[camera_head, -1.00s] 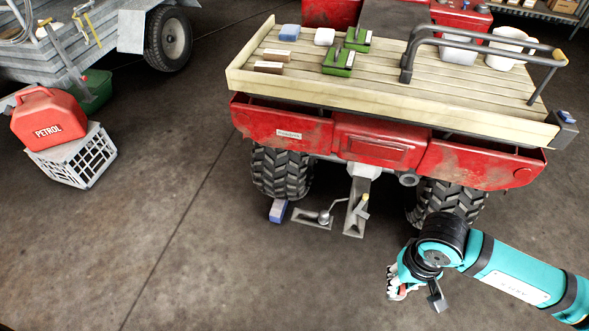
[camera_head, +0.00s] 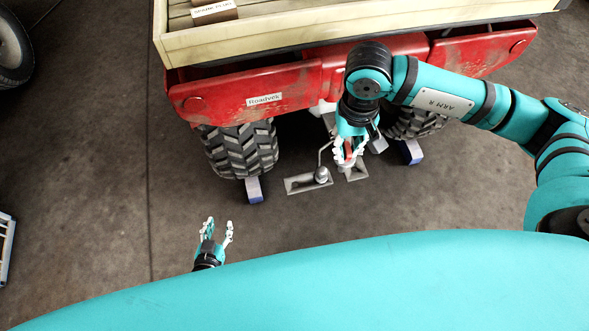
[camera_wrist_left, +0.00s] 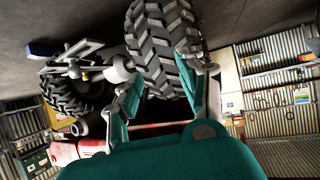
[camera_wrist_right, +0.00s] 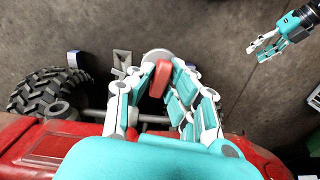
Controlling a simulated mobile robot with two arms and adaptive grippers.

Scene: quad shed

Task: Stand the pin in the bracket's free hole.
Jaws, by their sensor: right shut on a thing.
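My right gripper (camera_head: 347,157) is shut on a small red piece (camera_wrist_right: 162,78), which looks like part of the pin. The gripper's fingers hide most of it. It is held behind the quad, above or just beside grey metal plates; whether it touches them I cannot tell. One flat plate, which looks like the bracket (camera_head: 297,184), carries a grey ball (camera_head: 321,174) on its right end. A second plate (camera_head: 358,173) is partly hidden under the gripper. No free hole can be made out. My left gripper (camera_head: 216,234) is open and empty, low and to the left.
The red quad (camera_head: 215,98) with its wooden deck (camera_head: 270,38) stands just beyond the right arm. Its rear tyre (camera_head: 240,150) is left of the plates. Blue-grey chocks (camera_head: 254,190) (camera_head: 411,152) lie by the tyres.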

